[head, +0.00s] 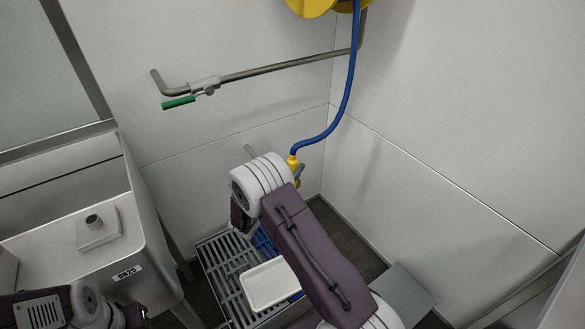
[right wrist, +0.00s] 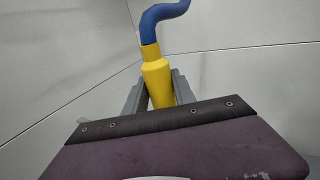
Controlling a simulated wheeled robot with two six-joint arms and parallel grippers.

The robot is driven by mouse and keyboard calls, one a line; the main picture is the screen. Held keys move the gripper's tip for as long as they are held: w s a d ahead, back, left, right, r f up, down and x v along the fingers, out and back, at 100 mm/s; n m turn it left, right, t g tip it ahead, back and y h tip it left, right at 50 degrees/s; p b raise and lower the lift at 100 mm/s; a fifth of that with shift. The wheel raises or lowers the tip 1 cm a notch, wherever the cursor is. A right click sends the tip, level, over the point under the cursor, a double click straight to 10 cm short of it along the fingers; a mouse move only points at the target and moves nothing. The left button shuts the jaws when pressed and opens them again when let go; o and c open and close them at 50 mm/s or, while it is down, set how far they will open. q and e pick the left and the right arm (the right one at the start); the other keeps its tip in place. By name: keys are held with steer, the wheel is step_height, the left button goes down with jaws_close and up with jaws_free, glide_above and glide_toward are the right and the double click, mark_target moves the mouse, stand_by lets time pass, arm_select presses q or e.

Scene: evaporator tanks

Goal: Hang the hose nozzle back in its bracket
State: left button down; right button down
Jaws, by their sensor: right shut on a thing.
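The hose nozzle (head: 293,162) is yellow and sits at the lower end of a blue hose (head: 347,85). My right gripper (right wrist: 157,90) is shut on the nozzle's yellow body, with one grey finger on each side in the right wrist view. In the head view its fingers are mostly hidden behind my wrist.
A yellow hose reel (head: 312,5) hangs at the top. A grey pipe with a green-handled valve (head: 180,102) runs along the wall. A steel tank (head: 70,225) stands left. A white tray (head: 268,284) lies on a floor grate (head: 222,265) below my right arm.

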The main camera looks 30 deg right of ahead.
steer(key=shift+f, duration=0.15)
steer(key=shift+f+b, duration=0.8)
steer(key=shift+f, duration=0.1)
steer(key=shift+f+b, duration=0.95)
steer(key=shift+f, duration=0.4)
steer(key=shift+f+b, duration=0.6)
steer(key=shift+f, duration=0.1)
steer(key=c, duration=0.9)
jaws_free()
steer(key=shift+c, duration=0.2)
